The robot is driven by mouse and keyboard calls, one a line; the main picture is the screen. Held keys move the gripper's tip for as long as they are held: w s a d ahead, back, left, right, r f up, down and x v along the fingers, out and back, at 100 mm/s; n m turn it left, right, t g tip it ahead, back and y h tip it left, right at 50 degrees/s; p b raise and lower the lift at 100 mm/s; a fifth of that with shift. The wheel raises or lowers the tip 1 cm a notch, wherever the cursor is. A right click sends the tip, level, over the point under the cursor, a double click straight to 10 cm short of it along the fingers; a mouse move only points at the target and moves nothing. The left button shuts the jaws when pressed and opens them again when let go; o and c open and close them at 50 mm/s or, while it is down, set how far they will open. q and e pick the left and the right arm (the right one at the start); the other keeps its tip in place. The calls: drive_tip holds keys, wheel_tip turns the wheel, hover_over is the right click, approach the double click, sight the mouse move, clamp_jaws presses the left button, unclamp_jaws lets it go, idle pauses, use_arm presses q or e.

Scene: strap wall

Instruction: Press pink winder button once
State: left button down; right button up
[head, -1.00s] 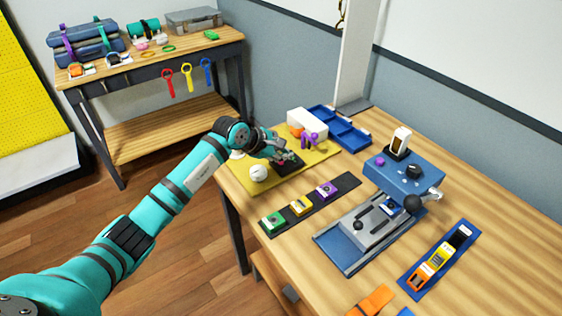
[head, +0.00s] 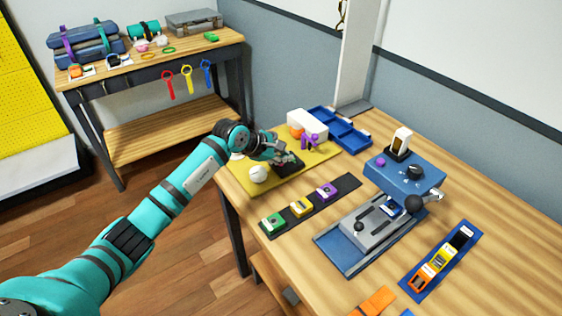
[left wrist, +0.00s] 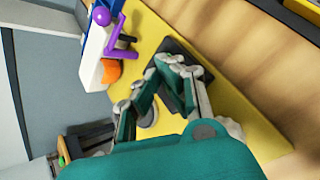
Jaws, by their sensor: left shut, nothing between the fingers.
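My left gripper (head: 278,153) is shut and empty, low over the yellow mat (head: 317,160) at the far left of the table. Its fingertips are beside or just above a dark block (head: 289,166) on the mat. In the left wrist view the shut fingers (left wrist: 172,72) cover the middle of the dark block (left wrist: 205,75). I cannot make out a pink button; the fingers may hide it. Whether the fingertips touch the block is unclear. My right gripper is not in view.
A white ball (head: 258,174), a white box (head: 307,124) and a purple figure (head: 310,141) are close to the gripper. A blue tray (head: 340,130) is behind. A dark strip with coloured blocks (head: 345,184) and a blue machine (head: 403,177) stand to the right.

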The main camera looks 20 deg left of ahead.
use_arm(q)
drive_tip(key=shift+f, duration=0.25)
drive_tip(key=shift+r, duration=0.1)
idle(0.3)
drive_tip(key=shift+r+p, duration=0.35)
drive_tip(key=shift+r, duration=0.5)
drive_tip(key=shift+r+p, duration=1.4)
drive_tip(key=shift+r, duration=1.15)
drive_tip(key=shift+d, duration=0.1)
